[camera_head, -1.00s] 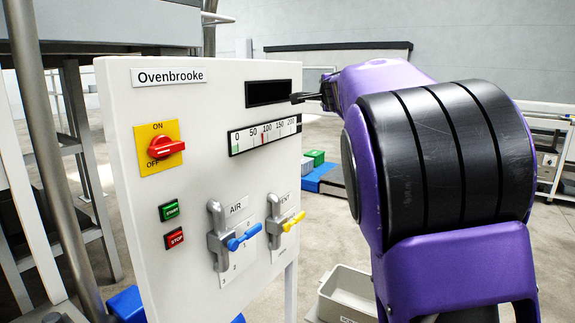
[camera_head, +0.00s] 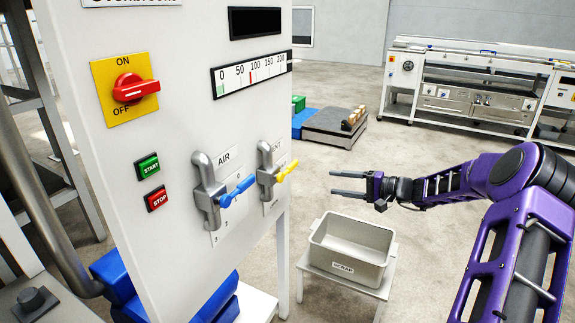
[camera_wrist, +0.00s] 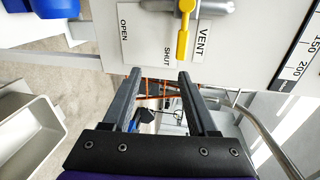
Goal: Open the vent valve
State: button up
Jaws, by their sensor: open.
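The vent valve (camera_head: 268,170) is a grey pipe fitting on the right of the white panel, with a yellow handle (camera_head: 287,172). In the wrist view the yellow handle (camera_wrist: 186,22) lies between the word SHUT (camera_wrist: 167,52) and the VENT label (camera_wrist: 202,42). The word OPEN (camera_wrist: 125,30) is further left on the same plate. My gripper (camera_head: 335,183) is open and empty to the right of the handle, apart from it. In the wrist view my gripper (camera_wrist: 158,75) has the handle ahead, nearly in line with the right finger.
The air valve's blue handle (camera_head: 237,191) is just left of the vent valve. The panel (camera_head: 190,130) also carries a red ON/OFF switch (camera_head: 135,88) and START and STOP buttons. A scrap bin (camera_head: 350,250) stands on a stand below my gripper. The air around my gripper looks free.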

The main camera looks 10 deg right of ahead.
aim_at(295, 167)
jog(key=w+a, duration=0.2)
jog(key=a, duration=0.2)
jog(key=w+a+r+y, duration=0.1)
jog(key=w+a, duration=0.2)
jog(key=a, duration=0.1)
jog(key=w+a+r+n+y+b, duration=0.1)
jog(key=w+a, duration=0.2)
jog(key=a, duration=0.1)
jog(key=shift+w+a+t, duration=0.1)
jog(key=shift+w+t, duration=0.05)
jog(key=shift+t, duration=0.25)
jog(key=shift+c, duration=0.3)
grip_shut()
dwell(0.9)
